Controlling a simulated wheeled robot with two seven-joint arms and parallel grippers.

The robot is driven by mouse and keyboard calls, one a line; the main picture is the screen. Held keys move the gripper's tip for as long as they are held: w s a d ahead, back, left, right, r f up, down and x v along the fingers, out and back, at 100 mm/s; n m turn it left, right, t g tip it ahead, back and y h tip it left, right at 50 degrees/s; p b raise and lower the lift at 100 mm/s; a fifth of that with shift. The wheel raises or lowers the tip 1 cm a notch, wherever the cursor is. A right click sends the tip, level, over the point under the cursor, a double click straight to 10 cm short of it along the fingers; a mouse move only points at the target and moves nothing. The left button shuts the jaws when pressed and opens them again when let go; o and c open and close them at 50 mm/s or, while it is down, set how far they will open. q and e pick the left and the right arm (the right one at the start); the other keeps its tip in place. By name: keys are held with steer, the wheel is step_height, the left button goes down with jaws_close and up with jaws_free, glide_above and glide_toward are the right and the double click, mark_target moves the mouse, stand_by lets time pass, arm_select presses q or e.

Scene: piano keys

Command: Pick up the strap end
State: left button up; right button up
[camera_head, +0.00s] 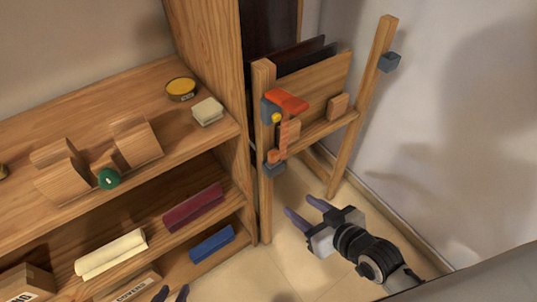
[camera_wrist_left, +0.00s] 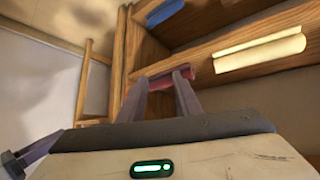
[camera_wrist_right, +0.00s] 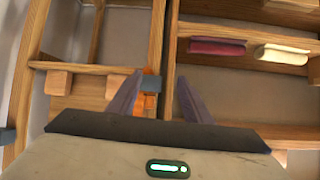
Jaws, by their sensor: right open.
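I cannot make out a strap end clearly in any view. An orange clamp-like piece (camera_head: 289,103) with a yellow knob is on the left post of a wooden rack (camera_head: 262,180). Part of an orange piece (camera_wrist_right: 147,103) shows between my right fingers in the right wrist view, beside a blue-grey block (camera_wrist_right: 152,84). My right gripper (camera_head: 299,205) is open and empty, in front of and below the rack. My left gripper (camera_head: 169,294) is open at the bottom edge of the head view, its fingers also showing in the left wrist view (camera_wrist_left: 163,78).
A wooden shelf unit (camera_head: 75,98) at left holds a yellow tin (camera_head: 181,88), a pale block (camera_head: 207,111), wooden blocks (camera_head: 135,140) and a green round piece (camera_head: 109,179). Cream (camera_head: 110,254), maroon (camera_head: 194,207) and blue (camera_head: 212,244) rolls lie lower. A wall stands at right.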

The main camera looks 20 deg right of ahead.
steer(key=n+t+y, duration=0.1)
steer(key=t, duration=0.1)
glide_toward(276, 157)
steer(key=b+x, duration=0.1)
steer(key=x, duration=0.4)
steer(key=shift+s+f, duration=0.1)
steer(key=shift+f, duration=0.05)
steer(key=x, duration=0.4)
steer(key=shift+w+f+b, duration=0.15)
steer(key=shift+w+b, duration=0.15)
steer(key=shift+b, duration=0.05)
arm_select(q)
steer(key=shift+s+d+f, duration=0.15)
steer(key=shift+s+f, duration=0.3)
steer(key=shift+f, duration=0.1)
steer(key=shift+s+d+f, duration=0.15)
steer(key=shift+s+f, duration=0.3)
steer(key=shift+f, duration=0.05)
arm_select(e)
steer(key=c, duration=1.1)
arm_select(q)
steer(key=shift+s, duration=0.15)
arm_select(e)
jaws_close()
